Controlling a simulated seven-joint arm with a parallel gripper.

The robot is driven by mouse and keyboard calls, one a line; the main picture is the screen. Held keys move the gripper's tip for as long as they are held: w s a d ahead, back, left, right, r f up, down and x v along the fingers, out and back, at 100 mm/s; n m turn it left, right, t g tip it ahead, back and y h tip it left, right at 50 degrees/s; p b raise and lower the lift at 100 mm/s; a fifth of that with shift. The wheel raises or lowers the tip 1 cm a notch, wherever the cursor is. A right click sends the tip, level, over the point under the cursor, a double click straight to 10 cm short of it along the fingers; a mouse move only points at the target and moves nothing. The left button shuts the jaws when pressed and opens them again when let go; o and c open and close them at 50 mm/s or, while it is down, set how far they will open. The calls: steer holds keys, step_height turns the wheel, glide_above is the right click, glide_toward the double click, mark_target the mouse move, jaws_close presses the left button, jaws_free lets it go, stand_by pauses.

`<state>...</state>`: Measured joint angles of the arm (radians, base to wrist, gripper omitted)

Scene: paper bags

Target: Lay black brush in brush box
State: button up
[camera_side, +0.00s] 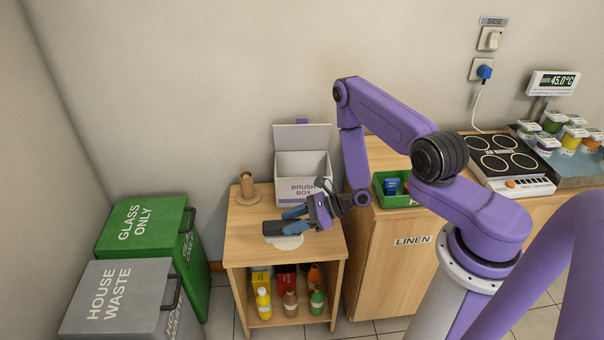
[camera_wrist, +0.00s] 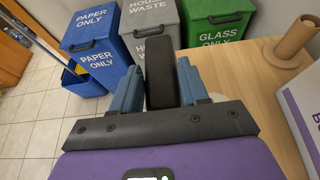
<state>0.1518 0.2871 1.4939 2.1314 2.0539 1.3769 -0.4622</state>
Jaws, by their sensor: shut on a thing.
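The black brush (camera_side: 277,228) is held between the blue fingers of my gripper (camera_side: 291,219), over the front part of the small wooden table (camera_side: 240,247). In the wrist view the brush (camera_wrist: 160,82) stands between the two fingers (camera_wrist: 158,92), which press on its sides. I cannot tell whether it touches the tabletop. The white brush box (camera_side: 290,189) stands at the back of the table with its lid (camera_side: 301,137) raised. My gripper is in front of the box and outside it. Part of the box (camera_wrist: 299,119) shows at the right edge of the wrist view.
A brown cardboard roll on a stand (camera_side: 247,186) is left of the box. A pale patch (camera_side: 289,242) lies under the brush. A green crate (camera_side: 391,200) sits right of the box on the linen cabinet (camera_side: 390,255). Waste bins (camera_side: 145,228) stand left.

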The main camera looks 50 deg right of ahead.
steer(key=shift+r, duration=0.1)
stand_by(0.3)
steer(key=r, duration=0.8)
steer(key=shift+w+d+r, duration=0.3)
steer(key=shift+r, duration=0.1)
steer(key=w+d, duration=0.6)
steer(key=d, duration=0.6)
steer(key=w+d, duration=0.7)
steer(key=d, duration=0.6)
step_height(320, 180, down, 8)
steer(key=shift+r+m+t, duration=0.15)
steer(key=shift+m+t, duration=0.15)
steer(key=o, duration=1.3)
steer(key=shift+c, duration=0.2)
